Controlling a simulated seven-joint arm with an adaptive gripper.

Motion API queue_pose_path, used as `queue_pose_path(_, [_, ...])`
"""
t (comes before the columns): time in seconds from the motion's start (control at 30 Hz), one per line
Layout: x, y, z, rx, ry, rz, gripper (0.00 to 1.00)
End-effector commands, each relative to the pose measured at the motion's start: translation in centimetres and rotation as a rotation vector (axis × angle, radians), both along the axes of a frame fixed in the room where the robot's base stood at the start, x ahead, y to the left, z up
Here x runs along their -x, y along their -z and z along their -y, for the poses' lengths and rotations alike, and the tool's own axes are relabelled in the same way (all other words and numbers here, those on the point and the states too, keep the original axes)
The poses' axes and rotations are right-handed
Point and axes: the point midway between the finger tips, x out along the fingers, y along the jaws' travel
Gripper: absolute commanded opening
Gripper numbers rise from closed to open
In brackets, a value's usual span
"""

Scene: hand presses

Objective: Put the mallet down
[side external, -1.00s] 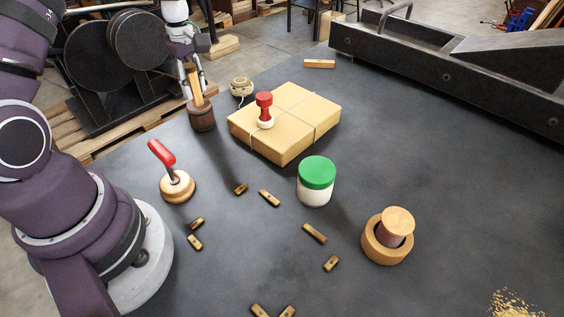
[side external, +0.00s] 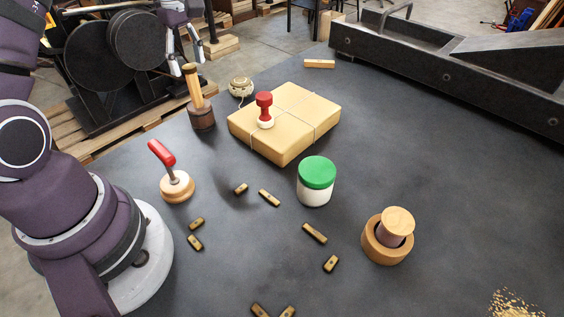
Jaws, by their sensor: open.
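The mallet stands upright on the dark table near its back left edge, its dark brown wooden head (side external: 201,115) down and its pale handle (side external: 194,88) pointing up, tilted slightly left in the picture. The fingers look clear of the handle, though the exact gap is hard to judge.
A tied parcel (side external: 285,122) with a red stamp (side external: 264,110) on it and a ball of string (side external: 241,87) are right of the mallet. A red-handled press (side external: 177,185), a green-lidded jar (side external: 316,181), a wooden cup (side external: 387,240) and several small blocks stand nearer.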

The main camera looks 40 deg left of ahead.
Motion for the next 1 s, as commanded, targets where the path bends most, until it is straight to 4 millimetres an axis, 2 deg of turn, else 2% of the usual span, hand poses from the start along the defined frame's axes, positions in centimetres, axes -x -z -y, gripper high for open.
queue_pose_path(0.1, [-0.1,-3.0,-0.1,-0.003,-0.001,0.006,0.53])
queue_pose_path(0.2, [-0.1,-4.9,0.0,-0.001,0.0,0.003,0.53])
queue_pose_path(0.37, [0.0,-6.4,0.1,-0.001,0.008,0.002,0.53])
queue_pose_path(0.47, [0.1,-7.7,1.5,-0.019,0.113,0.027,0.53])
queue_pose_path(0.57, [0.9,-9.6,4.6,-0.065,0.368,0.086,0.53])
queue_pose_path(0.63, [2.1,-10.7,7.2,-0.11,0.594,0.136,0.53])
queue_pose_path(0.73, [4.7,-11.2,10.9,-0.191,0.936,0.21,0.53])
queue_pose_path(0.8, [6.7,-10.7,13.1,-0.252,1.169,0.259,0.53])
queue_pose_path(0.9, [9.3,-9.4,15.2,-0.335,1.439,0.314,0.53])
queue_pose_path(1.0, [10.8,-8.1,16.3,-0.396,1.608,0.349,0.53])
